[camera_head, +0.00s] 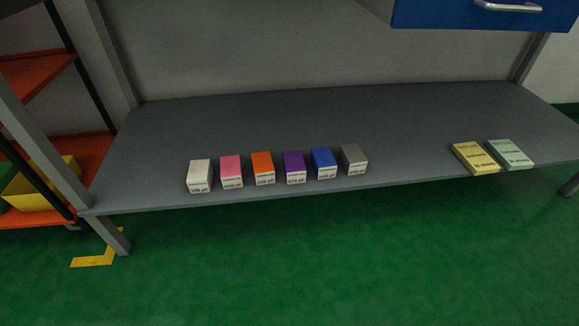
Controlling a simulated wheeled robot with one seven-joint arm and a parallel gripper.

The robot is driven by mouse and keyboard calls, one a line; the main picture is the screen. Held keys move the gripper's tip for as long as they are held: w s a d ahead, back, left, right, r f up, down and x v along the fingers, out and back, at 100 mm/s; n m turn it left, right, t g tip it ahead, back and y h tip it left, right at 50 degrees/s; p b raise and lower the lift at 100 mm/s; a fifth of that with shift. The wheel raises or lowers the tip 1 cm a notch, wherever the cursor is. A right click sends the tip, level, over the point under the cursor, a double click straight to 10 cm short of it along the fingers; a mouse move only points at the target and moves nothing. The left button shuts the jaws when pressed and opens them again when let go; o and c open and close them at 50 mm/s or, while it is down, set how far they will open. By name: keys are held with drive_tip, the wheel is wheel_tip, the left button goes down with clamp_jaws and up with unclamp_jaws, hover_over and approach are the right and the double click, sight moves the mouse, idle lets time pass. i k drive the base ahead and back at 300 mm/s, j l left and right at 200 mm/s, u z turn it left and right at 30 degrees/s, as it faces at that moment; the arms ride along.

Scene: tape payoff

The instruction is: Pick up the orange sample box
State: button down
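The orange sample box (263,167) stands on the grey workbench (300,118) close to its front edge. It is a small box with an orange top and a pale printed label on its front. A pink box (230,171) stands to its left and a purple box (293,167) to its right, each a small gap away. Nothing covers the orange box. My gripper is not in view.
A white box (199,175), a blue box (323,162) and a grey box (353,158) stand in the same row. Yellow (474,158) and pale green (511,153) packs lie at right. A blue drawer unit (440,14) hangs above. Bench posts flank the bench; green floor lies in front.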

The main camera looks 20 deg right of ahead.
sight(262, 163)
drive_tip(key=i+l+u, duration=0.1)
drive_tip(key=i, duration=0.85)
